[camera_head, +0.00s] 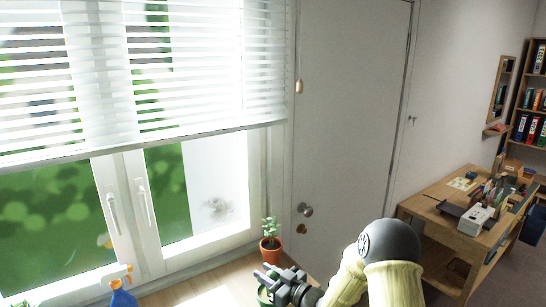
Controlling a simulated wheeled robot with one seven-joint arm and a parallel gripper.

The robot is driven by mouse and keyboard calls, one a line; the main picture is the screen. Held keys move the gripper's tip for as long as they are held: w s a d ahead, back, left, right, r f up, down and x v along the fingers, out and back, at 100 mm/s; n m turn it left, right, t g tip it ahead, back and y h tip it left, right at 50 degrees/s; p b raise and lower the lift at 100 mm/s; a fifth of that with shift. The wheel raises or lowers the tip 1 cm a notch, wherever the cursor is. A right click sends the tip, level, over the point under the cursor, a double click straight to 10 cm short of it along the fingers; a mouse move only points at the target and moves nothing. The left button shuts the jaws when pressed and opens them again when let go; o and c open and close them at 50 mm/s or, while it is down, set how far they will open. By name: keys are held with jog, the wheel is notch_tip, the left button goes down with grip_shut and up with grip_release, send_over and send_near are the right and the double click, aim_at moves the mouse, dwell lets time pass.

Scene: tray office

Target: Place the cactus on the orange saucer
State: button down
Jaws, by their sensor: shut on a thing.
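My gripper (273,278) is low in the middle of the head view, over the wooden surface by the window. It is shut on a green thing (264,295), which looks like the cactus. Only a small part of it shows below the fingers; the rest is hidden by the gripper and cut off by the lower picture edge. I cannot make out the orange saucer in this view.
A leafy plant in a terracotta pot (270,249) stands just behind my gripper. A blue spray bottle (122,296) with an orange head is at the lower left. The wooden surface (205,283) between them looks clear. A cluttered desk (430,205) stands at the right.

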jog(key=s+d+f+m+t+h, duration=0.2)
jog(key=s+d+f+m+h, duration=0.1)
jog(key=f, duration=0.5)
jog(key=s+d+f+m+t+h, duration=0.2)
jog(key=s+d+f+m+h, duration=0.1)
jog(key=s+d+f+h, duration=0.3)
jog(key=s+d+f+m+t+h, duration=0.2)
jog(key=s+d+f+m+h, duration=0.2)
jog(key=d+f, duration=0.4)
jog(key=shift+s+f+h, duration=0.2)
jog(key=shift+f+h, duration=0.2)
jog(key=shift+f, duration=0.55)
jog(key=shift+r, duration=0.1)
jog(key=w+r, duration=0.4)
jog(key=r, duration=0.1)
jog(key=shift+w+r, duration=0.15)
jog(key=shift+w, duration=0.05)
